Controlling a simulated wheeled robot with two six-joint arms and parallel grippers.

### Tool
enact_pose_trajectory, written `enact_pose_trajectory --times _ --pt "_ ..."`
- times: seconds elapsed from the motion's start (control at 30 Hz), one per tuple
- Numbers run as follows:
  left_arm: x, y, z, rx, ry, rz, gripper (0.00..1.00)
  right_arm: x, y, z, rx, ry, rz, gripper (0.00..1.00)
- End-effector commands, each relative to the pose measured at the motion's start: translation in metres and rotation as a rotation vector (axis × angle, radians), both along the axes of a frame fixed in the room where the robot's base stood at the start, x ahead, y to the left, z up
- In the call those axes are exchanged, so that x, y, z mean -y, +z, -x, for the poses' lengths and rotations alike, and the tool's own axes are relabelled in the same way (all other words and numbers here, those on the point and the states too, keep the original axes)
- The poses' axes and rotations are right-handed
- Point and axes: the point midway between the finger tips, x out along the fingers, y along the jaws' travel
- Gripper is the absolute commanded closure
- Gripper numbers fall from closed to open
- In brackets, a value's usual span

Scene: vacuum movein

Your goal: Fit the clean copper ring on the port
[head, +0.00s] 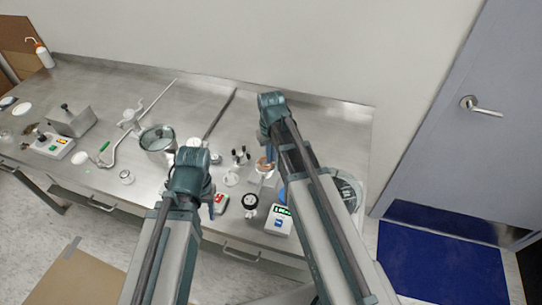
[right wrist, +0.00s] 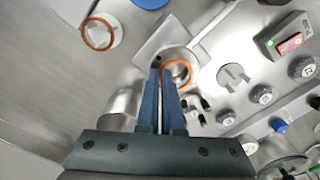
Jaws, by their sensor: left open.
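My right gripper (right wrist: 162,72) has its two blue fingers close together, pinching the left edge of a copper ring (right wrist: 186,66). The ring overlaps the round metal port (right wrist: 172,53) on a square plate; I cannot tell whether it is seated or held above. In the head view a copper-coloured patch (head: 262,162) shows below my right wrist. A second copper ring (right wrist: 98,46) lies on a white round dish at upper left of the right wrist view. My left gripper (head: 212,203) is low over the front of the bench, open, its fingertips mostly hidden by its wrist.
Knobs (right wrist: 261,94) and a red-and-grey device (right wrist: 290,43) stand right of the port. The steel bench (head: 240,130) also carries a pot (head: 158,139), a metal block (head: 72,121) and a bent tube (head: 128,135). A bucket (head: 348,190) stands at the bench's right end.

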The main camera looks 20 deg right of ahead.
Motion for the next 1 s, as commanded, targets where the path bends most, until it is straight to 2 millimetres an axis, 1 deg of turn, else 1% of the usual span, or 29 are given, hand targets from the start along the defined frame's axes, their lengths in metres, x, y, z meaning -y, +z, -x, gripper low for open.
enact_pose_trajectory --times 0.5,1.0 --pt "-0.0001 -0.0006 0.0000 0.000 0.000 0.000 0.50 0.0000 -0.0006 -0.0001 0.000 0.000 0.000 1.00" --pt "0.0000 -0.0063 0.0000 0.000 0.000 0.000 0.50 0.0000 -0.0063 0.0000 0.000 0.000 0.000 1.00"
